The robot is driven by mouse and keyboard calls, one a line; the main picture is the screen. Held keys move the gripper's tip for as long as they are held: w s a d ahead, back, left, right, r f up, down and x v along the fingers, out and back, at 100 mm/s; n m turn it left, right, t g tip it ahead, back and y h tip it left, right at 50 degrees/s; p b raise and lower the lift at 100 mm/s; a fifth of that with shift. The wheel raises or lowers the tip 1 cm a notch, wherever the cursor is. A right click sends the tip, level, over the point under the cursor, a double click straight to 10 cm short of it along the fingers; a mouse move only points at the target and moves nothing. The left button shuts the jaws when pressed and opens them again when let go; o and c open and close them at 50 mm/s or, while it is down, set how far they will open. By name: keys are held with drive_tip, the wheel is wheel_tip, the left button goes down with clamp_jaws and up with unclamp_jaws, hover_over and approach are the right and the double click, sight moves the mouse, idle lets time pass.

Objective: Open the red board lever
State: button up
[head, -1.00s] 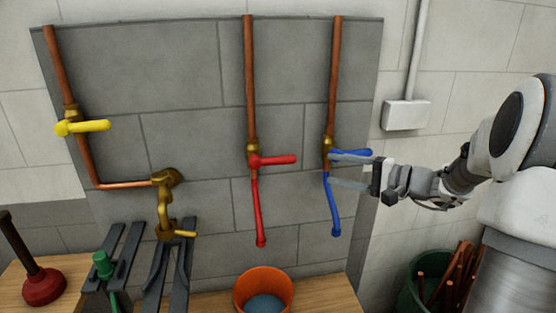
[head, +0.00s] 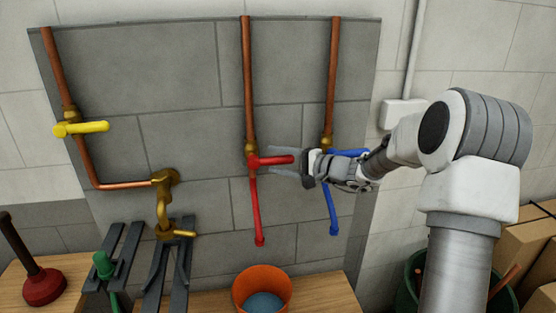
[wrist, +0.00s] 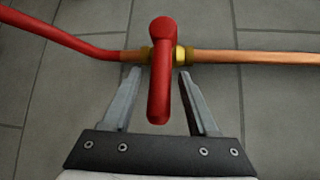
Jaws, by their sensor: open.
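The red board lever (head: 272,160) sticks out sideways to the right from a brass valve (head: 251,147) on the middle copper pipe, above a red hose. In the wrist view the red lever (wrist: 159,85) lies between the two fingers of my gripper (wrist: 157,85), with a gap on each side. My gripper (head: 286,160) is open around the lever's free end in the head view, one finger above and one below. The brass valve (wrist: 181,56) shows just beyond the fingertips.
A blue lever (head: 350,152) and blue hose (head: 331,208) sit close behind my wrist on the right pipe. A yellow lever (head: 82,128) is at the far left. An orange bucket (head: 262,284) stands on the bench below. A brass tap (head: 165,205) is lower left.

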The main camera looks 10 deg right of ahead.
clamp_jaws()
idle(0.3)
idle(1.2)
